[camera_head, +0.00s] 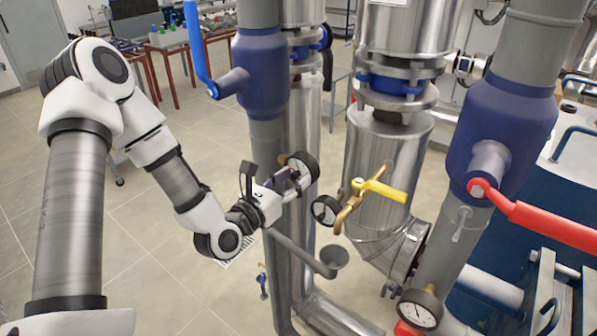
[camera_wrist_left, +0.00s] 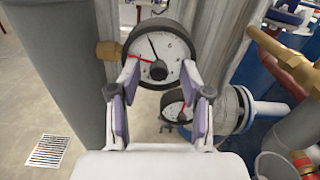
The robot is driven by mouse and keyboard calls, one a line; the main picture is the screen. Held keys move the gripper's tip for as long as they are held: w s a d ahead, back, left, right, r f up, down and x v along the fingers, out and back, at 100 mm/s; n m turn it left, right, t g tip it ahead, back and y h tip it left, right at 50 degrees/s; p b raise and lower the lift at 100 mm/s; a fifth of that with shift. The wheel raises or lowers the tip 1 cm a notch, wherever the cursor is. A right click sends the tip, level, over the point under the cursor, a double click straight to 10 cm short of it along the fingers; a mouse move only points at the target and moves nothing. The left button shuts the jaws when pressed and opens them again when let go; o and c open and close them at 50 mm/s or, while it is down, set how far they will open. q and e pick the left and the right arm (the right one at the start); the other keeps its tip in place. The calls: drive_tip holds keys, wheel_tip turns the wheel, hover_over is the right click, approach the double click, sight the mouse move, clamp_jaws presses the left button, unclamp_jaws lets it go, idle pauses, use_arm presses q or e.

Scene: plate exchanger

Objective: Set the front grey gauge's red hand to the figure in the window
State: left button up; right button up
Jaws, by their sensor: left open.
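A round gauge (camera_wrist_left: 160,42) with a dark rim and white face is close ahead in the left wrist view. Its black hand points up and slightly left; its red hand points left. It also shows in the head view (camera_head: 306,166), edge-on to its face. My left gripper (camera_head: 292,180) is open at this gauge. In the left wrist view its purple-padded fingers (camera_wrist_left: 160,82) stand either side of the dial's lower part; contact cannot be told. A second gauge (camera_wrist_left: 174,106) shows lower and farther back. No figure in a window is readable. My right gripper is out of view.
Another gauge (camera_head: 325,210) sits by a yellow-handled valve (camera_head: 380,189), and one more gauge (camera_head: 418,308) is low at the front right. Steel pipes stand close around the gripper. A blue lever (camera_head: 194,45) and a red lever (camera_head: 545,222) stick out from blue valves.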

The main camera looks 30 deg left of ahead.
use_arm(q)
drive_tip(key=shift+s+a+r, duration=0.2)
drive_tip(key=shift+s+r, duration=0.1)
drive_tip(key=shift+s, duration=0.4)
drive_tip(key=shift+c, duration=0.7)
drive_tip(key=shift+s, duration=0.15)
drive_tip(key=c, duration=0.6)
clamp_jaws()
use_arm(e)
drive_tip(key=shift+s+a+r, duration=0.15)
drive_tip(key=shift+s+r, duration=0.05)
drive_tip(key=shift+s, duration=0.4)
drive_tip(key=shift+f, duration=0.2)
